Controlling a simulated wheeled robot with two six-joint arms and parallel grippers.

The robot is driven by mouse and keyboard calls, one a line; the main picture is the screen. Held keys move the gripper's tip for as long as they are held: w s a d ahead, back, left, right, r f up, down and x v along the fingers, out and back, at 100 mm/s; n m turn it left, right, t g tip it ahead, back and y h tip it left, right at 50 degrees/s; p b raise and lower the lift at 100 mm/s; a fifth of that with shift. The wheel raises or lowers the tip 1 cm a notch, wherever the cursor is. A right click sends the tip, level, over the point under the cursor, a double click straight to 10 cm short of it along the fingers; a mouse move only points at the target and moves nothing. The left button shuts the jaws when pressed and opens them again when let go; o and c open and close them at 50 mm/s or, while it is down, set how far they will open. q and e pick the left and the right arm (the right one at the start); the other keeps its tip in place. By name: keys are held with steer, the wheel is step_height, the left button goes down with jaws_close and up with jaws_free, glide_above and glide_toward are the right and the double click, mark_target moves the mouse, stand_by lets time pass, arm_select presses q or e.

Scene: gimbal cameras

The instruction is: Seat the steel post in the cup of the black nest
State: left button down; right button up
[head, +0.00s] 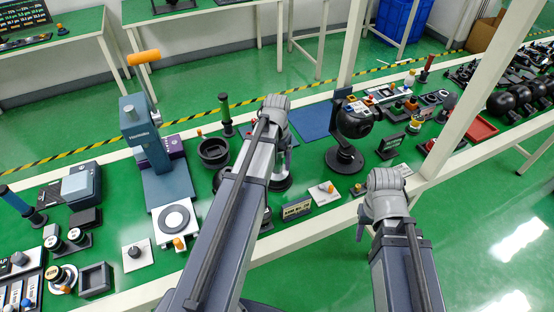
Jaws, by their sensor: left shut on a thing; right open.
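My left gripper (286,145) points down beyond the end of its arm, over the middle of the green bench. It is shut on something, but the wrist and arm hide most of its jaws. I cannot make out the steel post; the held thing is too hidden to name surely. A dark round base shows just below this gripper. A black round cup (213,152) stands to its left; I cannot tell whether this is the black nest. My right gripper (361,228) is open, mostly hidden by its wrist, beyond the bench's front edge.
A blue-grey press with an orange handle (144,58) stands left on the bench (120,200). A black ball-shaped device on a stand (345,160) is right of my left gripper, beside a blue mat (310,121). A white post (480,90) rises at right.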

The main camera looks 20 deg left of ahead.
arm_select(q)
steer(key=shift+f+b, duration=1)
steer(key=shift+f, duration=0.05)
jaws_free()
steer(key=shift+r, duration=0.1)
step_height(320, 180, up, 8)
steer(key=p, duration=0.8)
steer(key=shift+s+f, duration=0.1)
steer(key=shift+f, duration=0.15)
